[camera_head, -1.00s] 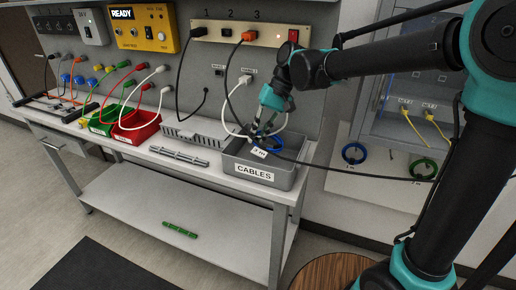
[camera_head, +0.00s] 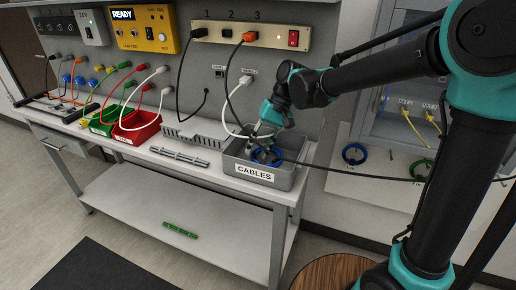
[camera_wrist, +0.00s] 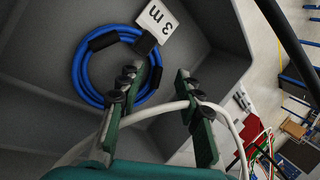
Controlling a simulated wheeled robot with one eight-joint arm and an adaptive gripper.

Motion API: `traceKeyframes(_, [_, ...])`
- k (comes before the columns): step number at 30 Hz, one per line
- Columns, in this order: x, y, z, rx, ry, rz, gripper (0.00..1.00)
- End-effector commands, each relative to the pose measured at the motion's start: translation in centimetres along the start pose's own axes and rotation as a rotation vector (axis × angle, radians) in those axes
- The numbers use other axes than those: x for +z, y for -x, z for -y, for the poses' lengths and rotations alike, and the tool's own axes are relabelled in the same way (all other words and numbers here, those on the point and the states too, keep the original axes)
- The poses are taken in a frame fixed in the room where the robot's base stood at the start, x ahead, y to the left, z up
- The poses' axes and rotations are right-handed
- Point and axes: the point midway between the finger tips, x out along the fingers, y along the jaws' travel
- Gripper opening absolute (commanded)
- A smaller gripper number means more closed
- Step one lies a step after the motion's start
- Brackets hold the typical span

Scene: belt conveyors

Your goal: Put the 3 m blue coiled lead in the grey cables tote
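The blue coiled lead (camera_head: 279,161) lies inside the grey cables tote (camera_head: 284,180), whose front label reads CABLES. My gripper (camera_head: 257,144) is above and inside the tote's opening. In the wrist view my gripper (camera_wrist: 166,88) has its two fingers apart with nothing clamped between them. The left finger overlaps the coil's near right edge in the picture; I cannot tell if they touch. A white cable (camera_wrist: 150,112) crosses the picture by the fingers.
A red bin (camera_head: 137,128), green bin (camera_head: 102,122) and grey rail (camera_head: 179,156) sit on the bench left of the tote. A dark cable (camera_head: 345,171) runs right from the tote area.

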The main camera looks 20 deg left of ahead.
Motion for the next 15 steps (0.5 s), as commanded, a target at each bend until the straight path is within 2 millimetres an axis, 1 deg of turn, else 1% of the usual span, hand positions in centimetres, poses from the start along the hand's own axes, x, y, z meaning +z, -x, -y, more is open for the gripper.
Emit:
traceKeyframes(5, [0.0,0.4,0.0,0.000,0.000,0.000,0.35])
traceKeyframes(8, [0.0,1.4,0.0,0.000,-0.001,-0.001,0.35])
traceKeyframes(11, [0.0,3.2,0.0,0.000,-0.003,-0.001,0.35])
traceKeyframes(15, [0.0,6.1,0.0,0.000,-0.002,-0.001,0.35])
